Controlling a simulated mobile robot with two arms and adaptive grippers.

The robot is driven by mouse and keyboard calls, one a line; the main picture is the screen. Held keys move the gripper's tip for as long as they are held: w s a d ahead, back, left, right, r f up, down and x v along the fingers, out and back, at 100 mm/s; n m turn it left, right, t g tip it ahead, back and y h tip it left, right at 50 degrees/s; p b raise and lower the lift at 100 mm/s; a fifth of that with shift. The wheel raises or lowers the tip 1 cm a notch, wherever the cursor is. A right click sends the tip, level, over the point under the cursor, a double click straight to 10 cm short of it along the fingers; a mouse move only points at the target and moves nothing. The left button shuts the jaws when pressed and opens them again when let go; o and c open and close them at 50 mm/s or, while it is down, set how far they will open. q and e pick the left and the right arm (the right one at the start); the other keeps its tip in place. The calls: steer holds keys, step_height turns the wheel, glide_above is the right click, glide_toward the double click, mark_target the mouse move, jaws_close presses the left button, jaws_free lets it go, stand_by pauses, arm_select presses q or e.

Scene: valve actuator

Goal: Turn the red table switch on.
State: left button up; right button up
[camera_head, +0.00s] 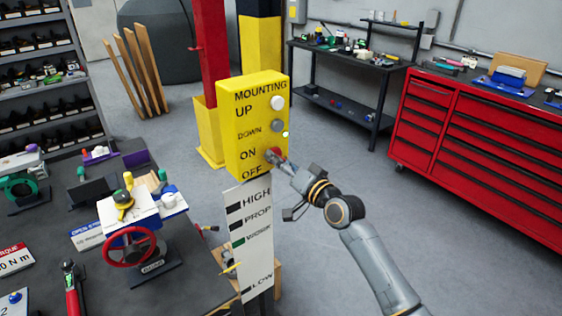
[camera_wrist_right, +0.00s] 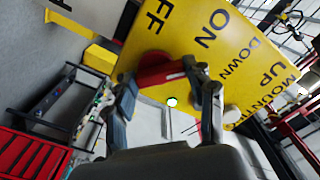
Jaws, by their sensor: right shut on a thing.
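The yellow control box (camera_head: 243,125) carries the labels MOUNTING, UP, DOWN, ON and OFF. The red switch (camera_head: 272,154) is low on its front, beside the ON and OFF labels and about level with ON. My right gripper (camera_head: 281,162) is at the switch, shut on it. In the right wrist view the red switch (camera_wrist_right: 160,72) lies between the two fingers of the gripper (camera_wrist_right: 165,78). The fingers partly hide it in the head view. A small green light (camera_head: 285,134) glows on the box above the switch. My left gripper is not in view.
Two round buttons, one white (camera_head: 278,102) and one grey (camera_head: 278,126), sit above the switch. A white level sign (camera_head: 250,240) stands below the box. A workbench with a red valve wheel (camera_head: 130,246) is at left. A red tool cabinet (camera_head: 470,150) is at right.

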stand_by(0.3)
steer(key=o, duration=1.2)
steer(key=shift+c, duration=0.2)
steer(key=v, duration=1.2)
